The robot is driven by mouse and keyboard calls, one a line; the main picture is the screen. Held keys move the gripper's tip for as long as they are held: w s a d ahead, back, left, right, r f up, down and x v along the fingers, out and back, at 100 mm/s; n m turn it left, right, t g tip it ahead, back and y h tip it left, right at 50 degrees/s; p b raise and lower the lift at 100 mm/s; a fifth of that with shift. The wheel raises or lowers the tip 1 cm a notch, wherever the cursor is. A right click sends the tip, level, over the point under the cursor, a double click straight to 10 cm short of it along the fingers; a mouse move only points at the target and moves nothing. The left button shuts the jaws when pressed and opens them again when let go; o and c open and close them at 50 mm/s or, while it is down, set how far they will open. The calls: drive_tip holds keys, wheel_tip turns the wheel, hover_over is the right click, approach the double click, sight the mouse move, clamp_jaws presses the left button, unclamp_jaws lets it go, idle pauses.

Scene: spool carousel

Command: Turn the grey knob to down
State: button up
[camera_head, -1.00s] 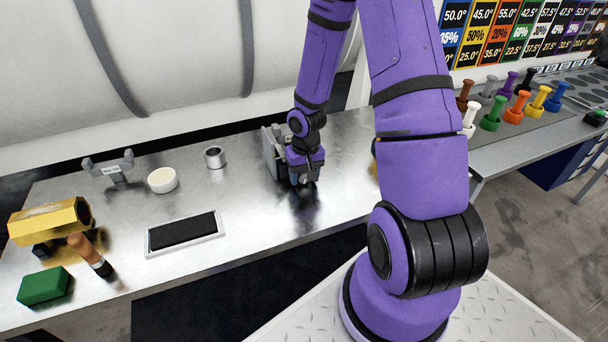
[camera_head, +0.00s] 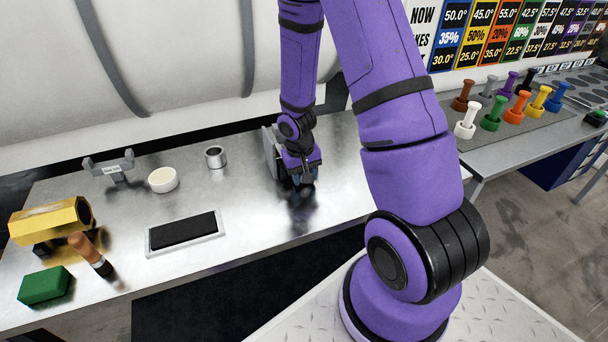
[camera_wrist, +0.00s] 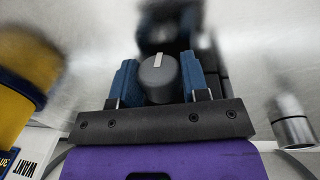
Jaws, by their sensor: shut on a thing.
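The grey knob (camera_wrist: 158,80) shows in the wrist view between the two blue fingers of my gripper (camera_wrist: 160,82). It is round, with a pale pointer mark on its face toward the top of the picture, tilted slightly right. The fingers are shut on its sides. In the head view my gripper (camera_head: 304,178) is at the front of a grey device (camera_head: 270,150) on the steel bench, and the knob is hidden there by the gripper and wrist.
On the bench (camera_head: 250,210) are a metal ring (camera_head: 215,157), a white bowl (camera_head: 162,180), a grey forked stand (camera_head: 110,166), a black pad (camera_head: 184,232), a gold hexagonal piece (camera_head: 50,220) and a green block (camera_head: 44,286). Coloured spools (camera_head: 515,107) stand at right.

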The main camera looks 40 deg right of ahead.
drive_tip(key=shift+s+h, duration=0.1)
drive_tip(key=shift+h, duration=0.3)
drive_tip(key=o, duration=0.9)
wheel_tip(320, 180, up, 11)
drive_tip(key=a, duration=0.1)
drive_tip(key=shift+w+a+f, duration=0.2)
drive_tip(key=shift+w+a, duration=0.1)
drive_tip(key=shift+a, duration=0.05)
idle(0.4)
drive_tip(key=s+a+r+n+t, duration=0.1)
drive_tip(key=s+a+r+t, duration=0.15)
drive_tip(key=r, duration=0.65)
drive_tip(key=s+a+r+t, duration=0.15)
drive_tip(key=s+r, duration=0.25)
drive_tip(key=r, duration=0.5)
drive_tip(key=s+a+r+n+t+y, duration=0.1)
drive_tip(key=s+a+r+n+y, duration=0.1)
drive_tip(key=s+a+r, duration=0.3)
drive_tip(key=s+r, duration=0.4)
drive_tip(key=s, duration=0.4)
drive_tip(key=shift+r+n+t, duration=0.25)
drive_tip(key=shift+n+t, duration=0.05)
